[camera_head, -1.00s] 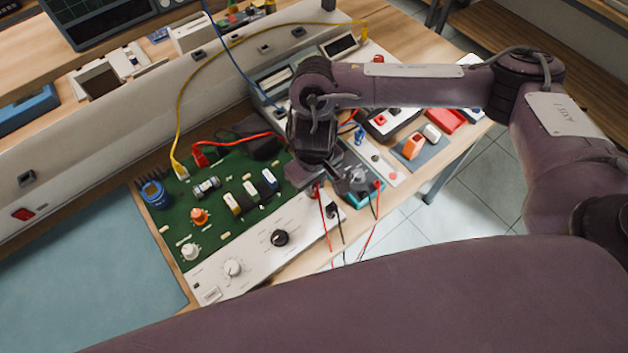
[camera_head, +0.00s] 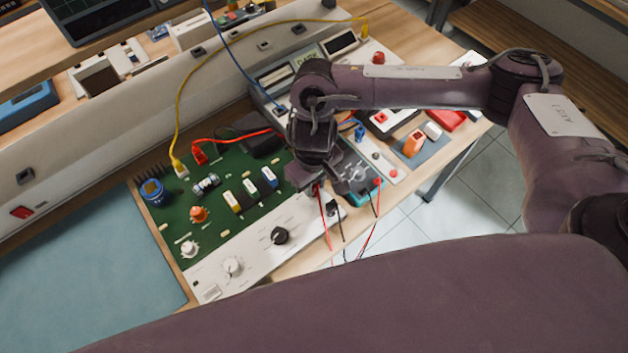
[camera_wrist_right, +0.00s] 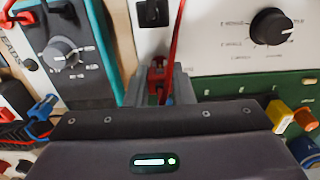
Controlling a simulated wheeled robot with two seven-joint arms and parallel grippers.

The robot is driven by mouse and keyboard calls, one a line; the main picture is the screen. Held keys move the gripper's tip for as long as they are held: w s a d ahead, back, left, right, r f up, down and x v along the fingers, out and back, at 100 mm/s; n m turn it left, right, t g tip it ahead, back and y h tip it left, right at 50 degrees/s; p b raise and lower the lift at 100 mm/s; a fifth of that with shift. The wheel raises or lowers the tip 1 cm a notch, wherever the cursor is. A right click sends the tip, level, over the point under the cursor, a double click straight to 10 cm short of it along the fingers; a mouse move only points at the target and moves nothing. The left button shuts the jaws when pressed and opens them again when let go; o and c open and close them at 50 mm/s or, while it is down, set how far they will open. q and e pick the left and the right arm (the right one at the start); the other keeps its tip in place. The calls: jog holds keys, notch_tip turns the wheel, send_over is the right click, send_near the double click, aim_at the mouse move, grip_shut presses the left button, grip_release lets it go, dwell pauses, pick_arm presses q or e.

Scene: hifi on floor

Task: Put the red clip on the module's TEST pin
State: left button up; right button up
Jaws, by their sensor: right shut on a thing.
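The green circuit board module (camera_head: 215,215) lies on the bench, with a white panel (camera_head: 245,262) carrying knobs along its front side. My right gripper (camera_head: 311,186) is over the right end of this panel, pointing down. In the right wrist view, my right gripper (camera_wrist_right: 158,92) is shut on the red clip (camera_wrist_right: 157,75), whose red lead runs up out of the picture. I cannot make out the TEST pin in either view. My left gripper is not in view.
A teal-edged meter (camera_head: 362,186) with a dial stands close right of my gripper. Red and black leads (camera_head: 368,240) hang over the bench's front edge. Yellow, red and blue cables cross behind the board. A blue mat (camera_head: 80,260) at left is clear.

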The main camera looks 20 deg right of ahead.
jog(key=shift+f, duration=0.15)
jog(key=o, duration=0.9)
notch_tip(320, 180, up, 8)
jog(key=shift+f+p, duration=0.1)
jog(key=shift+p, duration=0.6)
